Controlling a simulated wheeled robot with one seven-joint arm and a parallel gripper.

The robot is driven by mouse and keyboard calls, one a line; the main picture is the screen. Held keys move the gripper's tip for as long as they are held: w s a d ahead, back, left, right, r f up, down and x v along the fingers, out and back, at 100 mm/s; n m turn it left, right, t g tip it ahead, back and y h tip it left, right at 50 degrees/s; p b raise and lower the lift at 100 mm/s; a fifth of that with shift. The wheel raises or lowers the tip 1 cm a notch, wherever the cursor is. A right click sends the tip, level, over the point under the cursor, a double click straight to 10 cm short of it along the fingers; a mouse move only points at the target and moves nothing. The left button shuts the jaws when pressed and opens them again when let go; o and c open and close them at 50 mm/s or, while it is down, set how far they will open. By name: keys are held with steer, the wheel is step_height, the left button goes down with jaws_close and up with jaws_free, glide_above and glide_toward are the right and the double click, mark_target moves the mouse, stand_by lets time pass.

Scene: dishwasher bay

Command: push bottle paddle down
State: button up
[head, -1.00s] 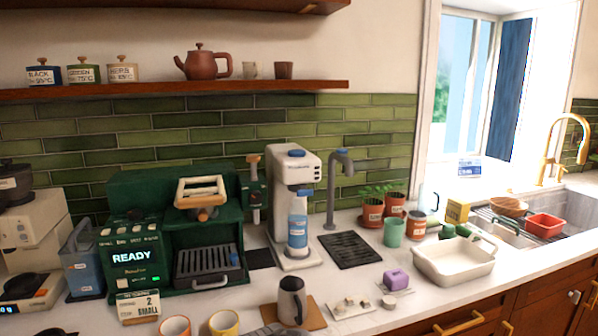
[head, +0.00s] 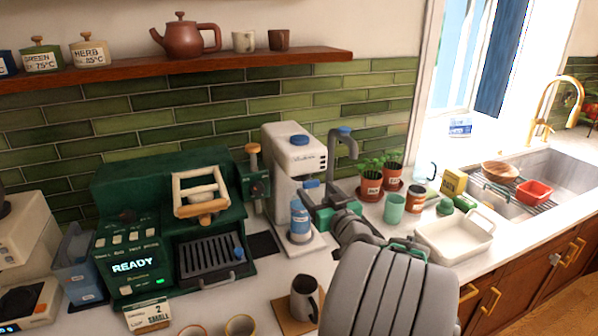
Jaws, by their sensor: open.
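The white soda machine (head: 292,150) stands on the counter with a blue button on its top. A clear blue bottle (head: 300,222) stands upright at its front, under the head. A small blue piece (head: 312,184), which looks like the bottle paddle, shows just above and right of the bottle. My gripper (head: 318,200) is beside the bottle's upper part, on its right, close to the blue piece. It is open and seems to hold nothing. I cannot tell whether a finger touches the paddle. My arm hides the counter at the front right of the machine.
The green coffee machine (head: 170,230) stands to the left. A dark pitcher (head: 304,298) stands in front. Potted plants (head: 372,183), a teal cup (head: 394,208) and a white tray (head: 455,238) are to the right.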

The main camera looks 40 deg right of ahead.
mark_target(307, 179)
steer(key=p+x, duration=0.3)
steer(key=x, duration=0.4)
steer(key=shift+w+d, duration=0.1)
steer(key=shift+w, duration=0.2)
jaws_close()
stand_by(0.5)
